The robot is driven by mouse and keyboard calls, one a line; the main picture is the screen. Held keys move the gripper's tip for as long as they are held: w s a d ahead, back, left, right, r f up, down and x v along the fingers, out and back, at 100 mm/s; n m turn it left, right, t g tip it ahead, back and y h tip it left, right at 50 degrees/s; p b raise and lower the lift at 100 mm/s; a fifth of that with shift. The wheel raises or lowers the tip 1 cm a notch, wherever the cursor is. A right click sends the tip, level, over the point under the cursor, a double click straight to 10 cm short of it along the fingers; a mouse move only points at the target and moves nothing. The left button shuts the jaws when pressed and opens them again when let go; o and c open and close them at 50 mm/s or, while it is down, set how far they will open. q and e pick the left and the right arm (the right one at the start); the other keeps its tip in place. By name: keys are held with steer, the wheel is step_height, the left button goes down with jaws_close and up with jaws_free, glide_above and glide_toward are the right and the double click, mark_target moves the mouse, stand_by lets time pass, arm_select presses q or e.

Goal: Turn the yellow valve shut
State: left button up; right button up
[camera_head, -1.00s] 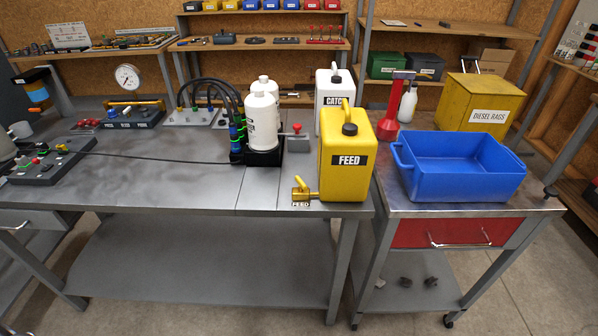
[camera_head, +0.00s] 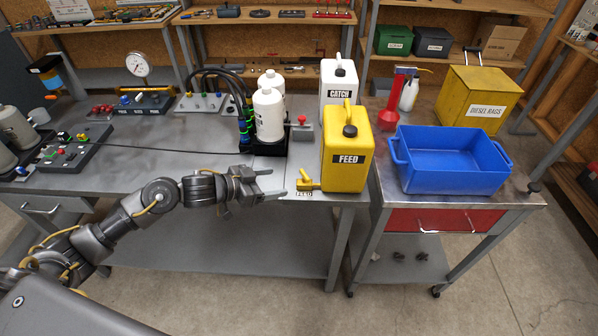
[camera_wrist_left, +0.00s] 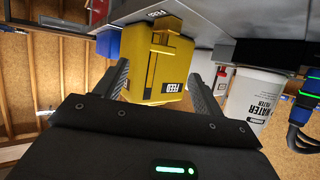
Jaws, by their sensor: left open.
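The yellow valve (camera_head: 306,183) sticks out low from the left side of the yellow FEED can (camera_head: 347,150), above a small label near the bench's front edge. Its small handle stands up from the body. My left gripper (camera_head: 278,183) reaches in from the left, open and empty, its fingertips just left of the valve and apart from it. In the left wrist view the picture is upside down; the valve (camera_wrist_left: 166,47) shows between the open fingers (camera_wrist_left: 158,72), in front of the can. My right gripper is in neither view.
White filter canisters (camera_head: 268,115) with black hoses stand behind the gripper. A white CATCH can (camera_head: 338,82) stands behind the FEED can. A blue bin (camera_head: 450,180) sits on the cart to the right. The bench top (camera_head: 150,165) left of the gripper is mostly clear.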

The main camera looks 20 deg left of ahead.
mark_target(304, 174)
arm_select(q)
steer(key=shift+g+h, duration=0.3)
steer(key=x, duration=0.3)
steer(key=p+x, duration=0.1)
steer(key=x, duration=0.2)
steer(key=w+r+p+x, duration=0.1)
steer(key=x, duration=0.3)
steer(key=shift+w+a, duration=0.1)
steer(key=shift+a, duration=0.25)
steer(key=c, duration=1)
